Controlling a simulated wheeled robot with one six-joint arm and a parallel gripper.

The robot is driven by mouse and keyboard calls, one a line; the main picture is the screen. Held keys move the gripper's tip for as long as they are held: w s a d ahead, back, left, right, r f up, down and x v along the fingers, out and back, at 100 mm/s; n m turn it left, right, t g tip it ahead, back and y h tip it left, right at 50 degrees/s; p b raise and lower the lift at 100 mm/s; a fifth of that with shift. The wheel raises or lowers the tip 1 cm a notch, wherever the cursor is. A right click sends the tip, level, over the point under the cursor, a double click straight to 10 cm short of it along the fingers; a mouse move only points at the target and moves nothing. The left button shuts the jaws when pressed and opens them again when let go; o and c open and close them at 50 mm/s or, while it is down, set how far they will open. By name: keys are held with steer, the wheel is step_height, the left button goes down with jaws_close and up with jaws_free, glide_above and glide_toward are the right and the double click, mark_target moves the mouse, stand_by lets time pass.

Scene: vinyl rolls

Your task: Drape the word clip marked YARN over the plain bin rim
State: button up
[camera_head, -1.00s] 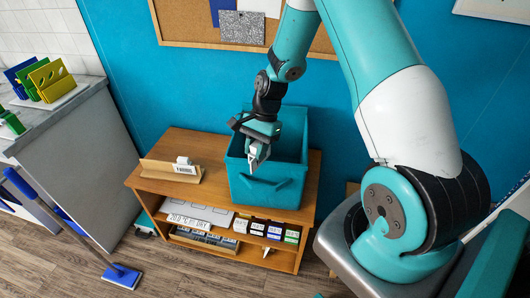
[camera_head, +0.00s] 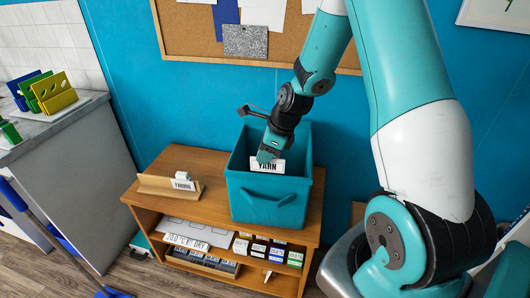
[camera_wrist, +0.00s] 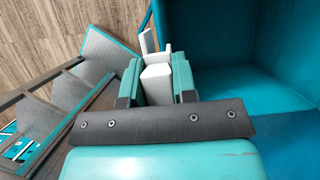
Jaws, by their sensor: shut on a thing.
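The white clip marked YARN (camera_head: 268,166) is held in my gripper (camera_head: 265,157), its label facing the head camera. The plain teal bin (camera_head: 268,205) stands on the wooden shelf unit. The clip is at the bin's front rim; I cannot tell whether it touches or straddles it. In the wrist view, my gripper (camera_wrist: 156,82) has its teal fingers shut on the white clip (camera_wrist: 157,82), and the bin's inside (camera_wrist: 285,50) fills the right side. The clip's lower part is partly hidden.
A wooden holder (camera_head: 157,188) with a white clip (camera_head: 183,181), its label seemingly FABRIC, stands left of the bin on the shelf top. Small labelled blocks (camera_head: 262,248) and a letter strip (camera_head: 187,242) lie on the shelf below. A grey counter (camera_head: 70,115) is at the left.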

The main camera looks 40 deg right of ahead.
mark_target(262, 174)
steer(key=shift+f, duration=0.1)
stand_by(0.4)
steer(key=shift+f, duration=0.3)
stand_by(0.4)
steer(key=shift+f+b, duration=0.7)
steer(key=shift+f, duration=0.5)
steer(key=shift+f, duration=0.1)
steer(key=shift+f, duration=0.45)
steer(key=shift+f+b, duration=0.7)
steer(key=shift+f, duration=0.25)
